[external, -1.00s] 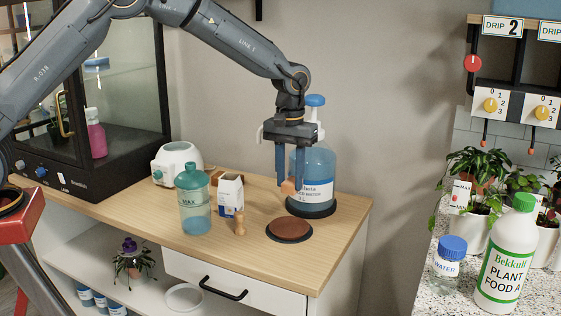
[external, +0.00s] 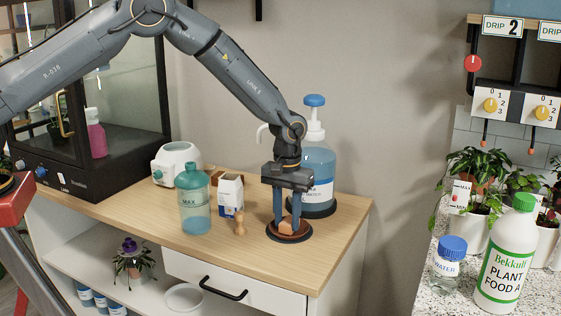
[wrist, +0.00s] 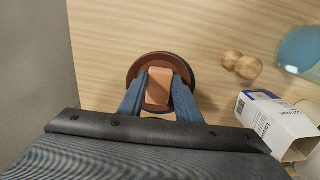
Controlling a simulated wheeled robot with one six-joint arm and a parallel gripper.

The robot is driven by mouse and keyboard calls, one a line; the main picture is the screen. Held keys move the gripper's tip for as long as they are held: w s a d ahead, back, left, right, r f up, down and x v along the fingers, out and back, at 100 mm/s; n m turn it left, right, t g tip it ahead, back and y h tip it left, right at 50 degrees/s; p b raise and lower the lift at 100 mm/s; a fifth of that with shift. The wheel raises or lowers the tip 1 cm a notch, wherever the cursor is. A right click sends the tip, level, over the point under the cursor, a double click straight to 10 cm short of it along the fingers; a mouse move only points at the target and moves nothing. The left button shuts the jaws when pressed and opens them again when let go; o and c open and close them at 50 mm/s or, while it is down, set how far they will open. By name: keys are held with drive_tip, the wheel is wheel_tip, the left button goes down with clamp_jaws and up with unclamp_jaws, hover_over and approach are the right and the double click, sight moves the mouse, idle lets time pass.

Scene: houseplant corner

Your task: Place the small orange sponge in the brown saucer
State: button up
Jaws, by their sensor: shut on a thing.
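The small orange sponge (external: 287,226) is between the fingers of my gripper (external: 286,222), which is shut on it. In the wrist view the sponge (wrist: 159,86) lies between the two blue fingertips (wrist: 158,88), over the inside of the brown saucer (wrist: 134,74). In the external view the saucer (external: 272,232) sits on the wooden cabinet top with a dark rim. The sponge is at or just above the saucer's surface; I cannot tell whether it touches. The fingers hide part of the saucer.
A teal-capped bottle (external: 195,205) is further left. A large pump bottle (external: 319,170) stands close behind. The wood in front is clear up to the edge.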

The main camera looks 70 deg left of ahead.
sight(287, 222)
drive_tip(key=shift+f, duration=0.2)
drive_tip(key=o, duration=1)
drive_tip(key=shift+r, duration=0.15)
wheel_tip(287, 222, up, 11)
drive_tip(key=b, duration=0.3)
drive_tip(key=s+d+m, duration=0.3)
drive_tip(key=s, duration=0.8)
drive_tip(key=s+d+m, duration=0.3)
drive_tip(key=s, duration=0.8)
drive_tip(key=s+d+m, duration=0.3)
drive_tip(key=s+d, duration=0.1)
drive_tip(key=s, duration=0.7)
drive_tip(key=shift+s+r+t, duration=0.3)
drive_tip(key=shift+s+r, duration=0.05)
drive_tip(key=shift+r, duration=0.05)
